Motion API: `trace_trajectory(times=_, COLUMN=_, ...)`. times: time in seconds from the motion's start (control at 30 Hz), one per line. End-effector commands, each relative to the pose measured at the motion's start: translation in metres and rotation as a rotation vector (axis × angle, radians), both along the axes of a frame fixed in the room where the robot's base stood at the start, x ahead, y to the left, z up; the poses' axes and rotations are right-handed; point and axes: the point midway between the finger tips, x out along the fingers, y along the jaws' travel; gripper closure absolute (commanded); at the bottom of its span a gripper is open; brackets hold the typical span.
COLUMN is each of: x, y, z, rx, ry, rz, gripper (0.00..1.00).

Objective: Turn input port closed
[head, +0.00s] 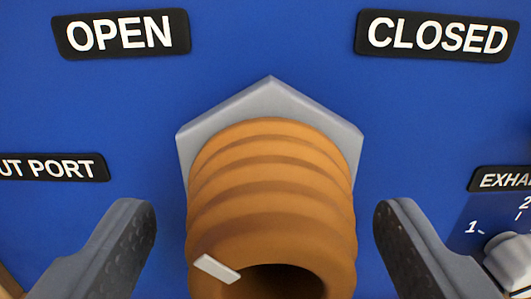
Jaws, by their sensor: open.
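The port knob (272,200) is an orange-brown ribbed cylinder that sticks out of the blue panel toward me, with a dark hollow at its front end. A short white mark (216,268) is on the lower left of its front rim. A grey angular plate (270,100) sits behind it. The OPEN label (121,34) is above left and the CLOSED label (437,36) above right. A label cut off by the left edge reads "UT PORT" (52,167). My gripper (263,215) is open, one finger on each side of the knob with a visible gap at both sides.
At the right edge is a partly cut-off label starting "EXHA" (503,179). Below it a small grey knob (510,262) with the numbers 1 and 2 stands close to my right finger. The blue panel (270,40) is bare between the OPEN and CLOSED labels.

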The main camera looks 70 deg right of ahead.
Motion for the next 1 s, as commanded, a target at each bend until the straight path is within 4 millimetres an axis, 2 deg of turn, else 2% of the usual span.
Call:
trace_trajectory(times=0.2, x=0.006, y=-0.016, z=0.000, rx=0.000, ry=0.000, rz=-0.001, gripper=0.27)
trace_trajectory(times=0.5, x=0.007, y=-0.017, z=0.000, rx=0.001, ry=0.000, rz=0.001, gripper=0.27)
trace_trajectory(times=0.53, x=0.007, y=-0.017, z=0.000, rx=0.001, ry=0.000, rz=0.001, gripper=0.30)
trace_trajectory(times=0.67, x=0.007, y=-0.017, z=0.000, rx=0.001, ry=0.000, rz=0.001, gripper=0.66)
trace_trajectory(times=0.7, x=0.008, y=-0.016, z=0.000, rx=0.001, ry=0.000, rz=0.002, gripper=0.71)
trace_trajectory(times=0.8, x=0.007, y=-0.022, z=0.000, rx=0.001, ry=-0.001, rz=0.001, gripper=0.71)
trace_trajectory(times=1.0, x=0.007, y=-0.018, z=0.000, rx=0.008, ry=-0.022, rz=0.000, gripper=0.71)
